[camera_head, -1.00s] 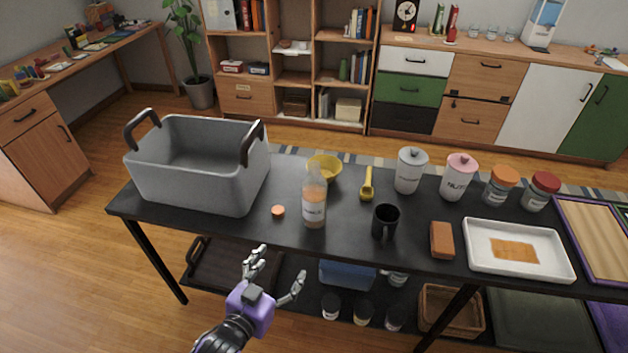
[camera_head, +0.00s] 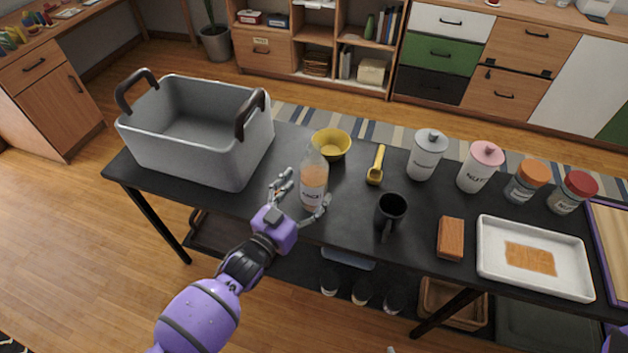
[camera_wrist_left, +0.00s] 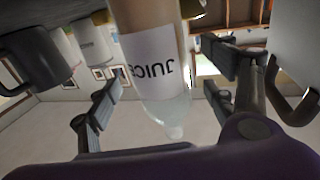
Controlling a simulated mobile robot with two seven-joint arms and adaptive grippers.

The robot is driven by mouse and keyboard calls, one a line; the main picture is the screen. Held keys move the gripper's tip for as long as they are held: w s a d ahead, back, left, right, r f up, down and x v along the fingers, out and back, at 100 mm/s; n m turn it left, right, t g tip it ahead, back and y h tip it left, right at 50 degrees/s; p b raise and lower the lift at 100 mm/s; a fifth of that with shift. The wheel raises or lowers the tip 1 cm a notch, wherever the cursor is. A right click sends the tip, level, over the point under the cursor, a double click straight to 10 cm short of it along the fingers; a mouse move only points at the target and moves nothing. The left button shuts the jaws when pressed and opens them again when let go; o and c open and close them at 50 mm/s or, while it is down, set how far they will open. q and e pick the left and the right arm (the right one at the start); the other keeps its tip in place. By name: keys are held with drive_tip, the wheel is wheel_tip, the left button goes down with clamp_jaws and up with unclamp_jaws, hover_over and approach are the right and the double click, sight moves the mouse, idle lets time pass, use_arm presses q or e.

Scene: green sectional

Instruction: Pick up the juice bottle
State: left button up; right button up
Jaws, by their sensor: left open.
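The juice bottle (camera_head: 313,184) stands upright on the black table, clear with orange contents and a white label. In the left wrist view the bottle (camera_wrist_left: 154,60) appears upside down, its label reading JUICE. My left gripper (camera_head: 301,200) is open, with one finger on the left of the bottle and the other at its right front. In the wrist view the fingers lie on either side of the bottle, with gaps visible between them and it. My right gripper is not seen.
A grey bin (camera_head: 190,145) with dark handles stands left of the bottle. A yellow bowl (camera_head: 331,145) is close behind it, and a black mug (camera_head: 389,212) is to its right. A yellow scoop (camera_head: 377,166), canisters, a brown block (camera_head: 450,239) and a white tray (camera_head: 490,264) stand farther right.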

sight(307, 191)
use_arm(q)
drive_tip(key=x, duration=0.3)
drive_tip(key=shift+d, duration=0.1)
drive_tip(key=shift+w+d+f, duration=0.1)
drive_tip(key=shift+w+d, duration=0.1)
drive_tip(key=shift+w, duration=0.2)
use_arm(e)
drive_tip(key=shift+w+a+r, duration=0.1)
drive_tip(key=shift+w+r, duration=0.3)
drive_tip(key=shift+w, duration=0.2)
use_arm(q)
drive_tip(key=c, duration=1.6)
drive_tip(key=shift+c, duration=0.5)
